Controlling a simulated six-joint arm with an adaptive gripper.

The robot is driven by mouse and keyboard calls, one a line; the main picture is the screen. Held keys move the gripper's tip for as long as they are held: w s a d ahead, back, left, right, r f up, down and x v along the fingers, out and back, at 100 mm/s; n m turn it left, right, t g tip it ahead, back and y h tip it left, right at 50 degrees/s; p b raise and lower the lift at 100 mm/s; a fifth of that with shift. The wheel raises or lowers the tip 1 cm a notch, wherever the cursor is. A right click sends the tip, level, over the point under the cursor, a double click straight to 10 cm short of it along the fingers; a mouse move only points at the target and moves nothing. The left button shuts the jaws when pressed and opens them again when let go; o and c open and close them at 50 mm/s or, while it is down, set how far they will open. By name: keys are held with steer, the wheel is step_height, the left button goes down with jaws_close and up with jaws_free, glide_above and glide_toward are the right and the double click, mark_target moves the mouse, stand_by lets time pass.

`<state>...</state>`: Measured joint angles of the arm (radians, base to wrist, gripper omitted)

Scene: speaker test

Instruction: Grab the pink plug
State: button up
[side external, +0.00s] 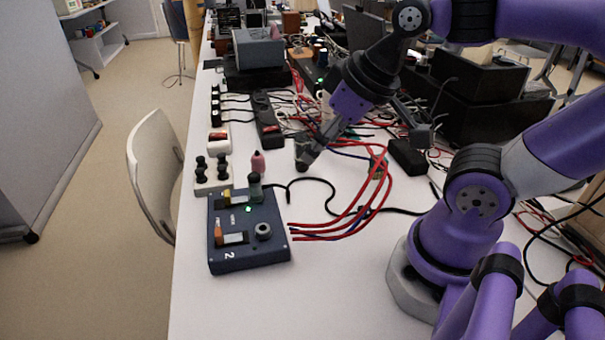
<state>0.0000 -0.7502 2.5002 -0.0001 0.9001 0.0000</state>
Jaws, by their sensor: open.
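The pink plug (258,163) stands upright behind the blue control box (250,257), near its far edge. What its base rests on is partly hidden by the dark green plug (255,187) in front of it. My gripper (304,158) is to the right of the pink plug, apart from it, and points down and to the left. It is open, and I see nothing held in it.
A white block with several black knobs (213,174) stands left of the plug. Red cables (350,215) run from the box to the right. Black boxes and wires crowd the back. The table front (330,300) is clear.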

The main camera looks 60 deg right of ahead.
steer(key=shift+c, duration=0.2)
stand_by(0.3)
steer(key=n+g, duration=0.2)
steer(key=g, duration=0.2)
glide_toward(258, 156)
steer(key=f, duration=0.5)
steer(key=w+f, duration=0.1)
steer(key=shift+d+f, duration=0.2)
steer(key=shift+f, duration=0.2)
steer(key=f, duration=0.3)
steer(key=w+f, duration=0.1)
steer(key=f, duration=0.1)
steer(key=shift+a+f, duration=0.2)
jaws_close()
